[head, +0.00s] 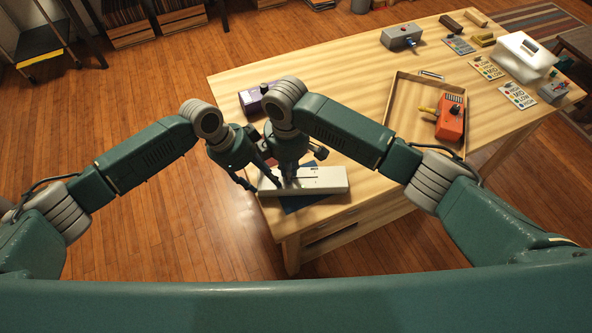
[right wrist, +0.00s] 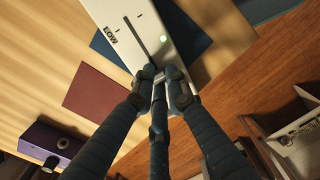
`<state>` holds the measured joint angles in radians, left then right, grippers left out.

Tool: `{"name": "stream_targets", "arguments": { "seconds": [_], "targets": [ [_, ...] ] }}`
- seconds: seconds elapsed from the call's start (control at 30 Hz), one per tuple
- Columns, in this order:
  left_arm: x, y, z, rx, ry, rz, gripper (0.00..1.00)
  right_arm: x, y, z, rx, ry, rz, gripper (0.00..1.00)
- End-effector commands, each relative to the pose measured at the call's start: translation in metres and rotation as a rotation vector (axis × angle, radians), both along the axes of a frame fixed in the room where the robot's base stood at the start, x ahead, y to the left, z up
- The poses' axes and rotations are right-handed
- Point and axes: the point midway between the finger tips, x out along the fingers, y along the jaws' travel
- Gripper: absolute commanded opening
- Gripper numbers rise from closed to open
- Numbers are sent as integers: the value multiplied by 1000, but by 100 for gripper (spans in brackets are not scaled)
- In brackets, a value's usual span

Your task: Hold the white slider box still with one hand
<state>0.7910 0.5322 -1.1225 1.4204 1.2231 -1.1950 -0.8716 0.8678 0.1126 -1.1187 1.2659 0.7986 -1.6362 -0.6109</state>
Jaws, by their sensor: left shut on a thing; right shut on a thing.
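The white slider box (head: 325,178) lies near the table's front left corner, partly over a dark blue mat (head: 305,201). In the right wrist view the box (right wrist: 115,14) shows a dark slot, a "LOW" label and a green light. My left gripper (head: 256,184) is at the box's left end, shut on it; the contact is small and partly hidden. My right gripper (head: 288,180) is above the box, right of the left one. In the right wrist view its fingers (right wrist: 162,76) close at the slot's lower end, seemingly on the slider knob, which they mostly hide.
A purple box (head: 252,100) stands behind my grippers. A maroon mat (right wrist: 95,92) lies beside the slider box. A wooden tray (head: 392,104) with an orange box (head: 450,119) is further right. A grey box (head: 402,36), label cards and a white case (head: 527,55) stand at the back.

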Motion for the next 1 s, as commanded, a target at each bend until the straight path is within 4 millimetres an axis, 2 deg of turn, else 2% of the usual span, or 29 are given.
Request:
{"name": "stream_targets", "arguments": {
  "seconds": [0.03,0.1,0.13,0.23,0.5,0.63,0.77,1.0],
  "targets": [
    [-8,4,-12,17,16,-3,23,-1,5,0,11,0,5,0],
    [-8,4,-12,17,16,-3,23,-1,5,0,11,0,5,0],
    [-8,4,-12,16,16,-3,23,-2,5,0,12,0,6,17],
    [-7,4,-12,16,16,-4,23,-1,5,0,12,-1,6,36],
    [-8,4,-12,17,16,-4,23,-1,3,0,7,-1,3,36],
    [-8,4,-12,17,16,-4,23,0,3,8,8,-3,3,36],
    [-8,4,-12,17,16,-4,23,0,3,29,8,-7,3,36],
    [-8,4,-12,17,16,-3,23,-2,4,81,10,-8,4,36]
  ]
}}
